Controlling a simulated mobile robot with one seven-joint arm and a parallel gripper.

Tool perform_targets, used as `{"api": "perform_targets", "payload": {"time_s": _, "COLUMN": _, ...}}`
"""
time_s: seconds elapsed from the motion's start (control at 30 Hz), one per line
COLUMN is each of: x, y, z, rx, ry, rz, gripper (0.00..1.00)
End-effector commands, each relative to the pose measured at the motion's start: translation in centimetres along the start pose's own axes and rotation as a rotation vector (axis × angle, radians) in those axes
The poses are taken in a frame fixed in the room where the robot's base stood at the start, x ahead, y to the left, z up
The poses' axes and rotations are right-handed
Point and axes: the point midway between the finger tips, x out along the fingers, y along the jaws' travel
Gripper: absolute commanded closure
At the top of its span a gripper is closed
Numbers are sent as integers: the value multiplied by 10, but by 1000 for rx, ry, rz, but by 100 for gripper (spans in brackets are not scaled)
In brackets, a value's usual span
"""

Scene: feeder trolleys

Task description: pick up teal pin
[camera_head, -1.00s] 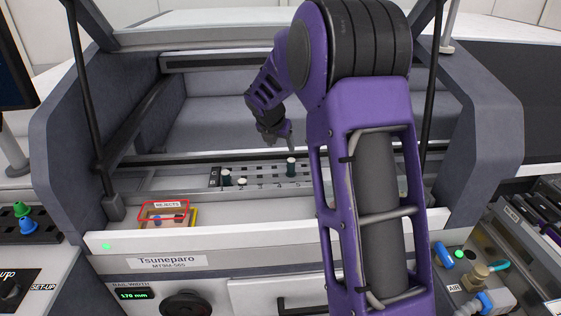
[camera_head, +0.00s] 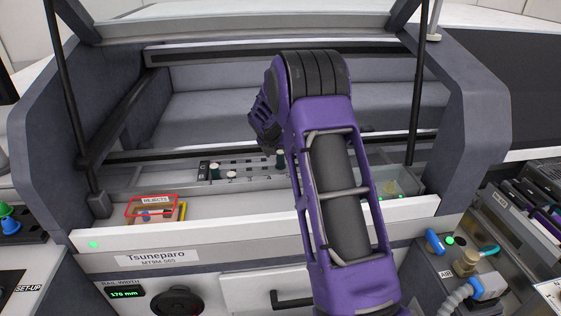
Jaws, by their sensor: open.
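Two dark teal pins stand upright in the perforated pin rail inside the machine's front opening. One teal pin (camera_head: 215,172) is at the rail's left end. The other teal pin (camera_head: 281,159) stands in the back row, close to the left edge of my forearm. Small white-topped pins (camera_head: 232,175) stand near the left one. My gripper (camera_head: 268,134) is partly in view above and behind the rail, left of my forearm. Its fingertips are hidden by my arm, and nothing held is visible. My forearm also hides the right part of the rail (camera_head: 252,172).
A red-edged REJECTS tray (camera_head: 153,199) with small parts sits on the left of the ledge. A clear bin (camera_head: 405,184) stands right of my arm. The white front ledge (camera_head: 200,232) runs across. Dark struts (camera_head: 80,100) flank the opening.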

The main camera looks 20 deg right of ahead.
Motion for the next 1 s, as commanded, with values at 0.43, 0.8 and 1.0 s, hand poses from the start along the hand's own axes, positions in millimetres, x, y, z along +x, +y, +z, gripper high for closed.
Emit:
{"api": "perform_targets", "payload": {"time_s": 0.43, "x": 46, "y": -2, "z": 7, "rx": 0, "ry": 0, "rz": 0, "gripper": 30}}
{"api": "perform_targets", "payload": {"time_s": 0.8, "x": 46, "y": -2, "z": 6, "rx": 0, "ry": 0, "rz": -1, "gripper": 70}}
{"api": "perform_targets", "payload": {"time_s": 1.0, "x": 46, "y": -2, "z": 6, "rx": 0, "ry": 1, "rz": 0, "gripper": 100}}
